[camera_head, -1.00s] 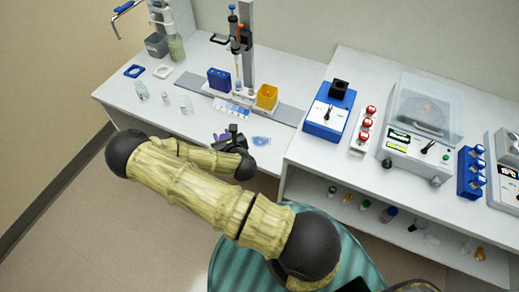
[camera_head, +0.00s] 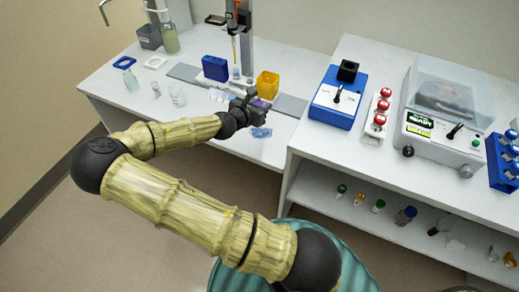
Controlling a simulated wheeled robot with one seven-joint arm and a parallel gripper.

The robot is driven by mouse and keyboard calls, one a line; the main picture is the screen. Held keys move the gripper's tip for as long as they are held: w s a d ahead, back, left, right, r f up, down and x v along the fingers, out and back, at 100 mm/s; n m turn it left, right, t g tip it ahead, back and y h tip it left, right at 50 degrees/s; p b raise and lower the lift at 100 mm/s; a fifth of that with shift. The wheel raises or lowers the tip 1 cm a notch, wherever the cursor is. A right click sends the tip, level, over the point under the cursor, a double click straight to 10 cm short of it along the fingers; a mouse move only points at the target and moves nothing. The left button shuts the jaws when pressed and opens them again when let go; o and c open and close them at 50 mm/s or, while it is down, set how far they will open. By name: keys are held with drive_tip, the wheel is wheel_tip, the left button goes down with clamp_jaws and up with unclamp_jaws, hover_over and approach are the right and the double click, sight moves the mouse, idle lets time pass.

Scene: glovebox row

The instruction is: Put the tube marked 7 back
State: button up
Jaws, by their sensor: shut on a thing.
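My gripper (camera_head: 256,104) is over the left bench, in front of the yellow box, and is small in the picture. It is shut on a small purple thing (camera_head: 261,102), mostly hidden by the jaws. I cannot tell whether this is the tube marked 7, and no number can be read on it. Red-capped tubes (camera_head: 380,118) stand in a white rack (camera_head: 372,137) on the right bench. Blue-capped tubes (camera_head: 513,149) stand in a blue rack (camera_head: 500,170) at the right edge. Their markings are too small to read.
A blue box (camera_head: 215,68) and a yellow box (camera_head: 267,84) flank a pipette stand (camera_head: 246,45) behind my gripper. A blue device (camera_head: 335,104) and a lidded machine (camera_head: 443,110) stand on the right bench. Small bottles (camera_head: 405,215) fill the shelf below. Clear bottles stand at left.

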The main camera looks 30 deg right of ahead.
drive_tip(key=shift+s+d+m+g, duration=0.2)
drive_tip(key=shift+s+m+g, duration=0.15)
drive_tip(key=shift+m+g, duration=0.15)
drive_tip(key=shift+f+h, duration=0.15)
drive_tip(key=shift+h, duration=0.15)
wheel_tip(320, 180, down, 6)
drive_tip(key=shift+b, duration=0.35)
drive_tip(key=shift+f, duration=0.1)
drive_tip(key=shift+f, duration=1.8)
drive_tip(key=shift+f, duration=0.15)
drive_tip(key=o, duration=1)
